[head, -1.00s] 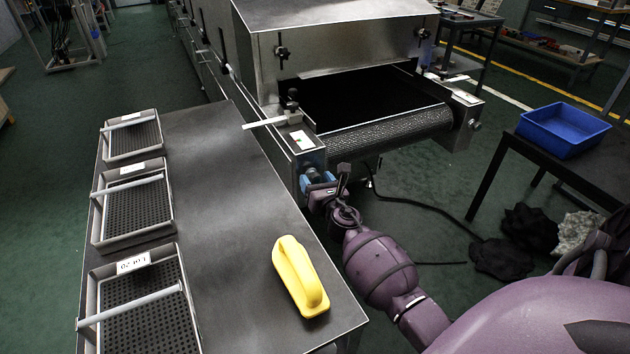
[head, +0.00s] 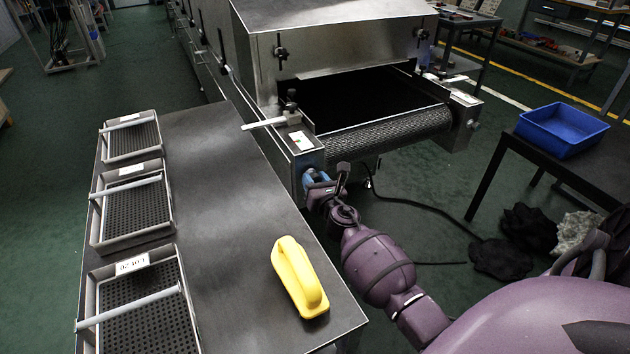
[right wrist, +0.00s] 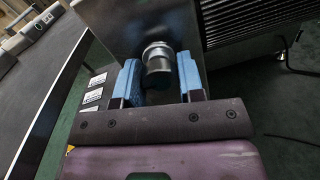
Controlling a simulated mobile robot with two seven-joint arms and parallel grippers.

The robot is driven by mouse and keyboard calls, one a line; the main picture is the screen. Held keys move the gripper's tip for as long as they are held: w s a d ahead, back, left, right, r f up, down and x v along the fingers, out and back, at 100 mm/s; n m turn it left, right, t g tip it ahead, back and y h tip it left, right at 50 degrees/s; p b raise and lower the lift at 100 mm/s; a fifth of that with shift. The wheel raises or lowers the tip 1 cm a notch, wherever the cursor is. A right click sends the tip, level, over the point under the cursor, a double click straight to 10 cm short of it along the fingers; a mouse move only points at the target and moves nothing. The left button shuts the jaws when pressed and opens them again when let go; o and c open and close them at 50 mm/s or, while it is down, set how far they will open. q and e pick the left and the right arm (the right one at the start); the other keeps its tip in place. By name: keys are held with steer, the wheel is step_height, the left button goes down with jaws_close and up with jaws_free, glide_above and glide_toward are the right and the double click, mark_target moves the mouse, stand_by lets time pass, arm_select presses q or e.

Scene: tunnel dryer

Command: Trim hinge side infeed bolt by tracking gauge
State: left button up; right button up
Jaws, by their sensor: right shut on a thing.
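The dryer's infeed end (head: 340,62) stands at the upper middle of the head view, with its mesh belt (head: 385,135) at the opening. A round metal bolt (right wrist: 158,57) sticks out of the end plate of the near-left rail in the right wrist view. My right gripper (head: 314,180) is at that rail end. Its blue fingers lie on either side of the bolt and are shut on it. A small white plate (head: 301,141), perhaps the gauge, lies on top of the rail, beside a pale pointer bar (head: 264,123). Its markings are too small to read. My left gripper is not in view.
A dark table (head: 215,200) left of the rail carries several perforated trays (head: 168,205) and a yellow handled block (head: 298,278). A blue bin (head: 562,130) stands on a table at right. A black cable (head: 420,205) runs over the floor.

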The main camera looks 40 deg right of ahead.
steer(key=m, duration=0.4)
steer(key=m+p, duration=0.1)
steer(key=m, duration=0.3)
steer(key=shift+m, duration=0.4)
steer(key=m, duration=0.4)
steer(key=shift+r+y+p, duration=0.1)
steer(key=shift+y+p, duration=0.2)
steer(key=m+p, duration=0.1)
steer(key=m, duration=0.3)
steer(key=shift+m+y, duration=0.3)
steer(key=m+p, duration=0.1)
steer(key=m, duration=0.4)
steer(key=m+p, duration=0.1)
steer(key=m, duration=0.3)
steer(key=shift+y, duration=0.3)
steer(key=m, duration=0.3)
steer(key=shift+m, duration=0.4)
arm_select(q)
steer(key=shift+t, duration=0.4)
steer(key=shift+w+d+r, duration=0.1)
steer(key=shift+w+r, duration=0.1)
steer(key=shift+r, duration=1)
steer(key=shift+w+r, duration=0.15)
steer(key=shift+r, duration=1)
arm_select(e)
steer(key=shift+m, duration=1.6)
steer(key=shift+t, duration=0.3)
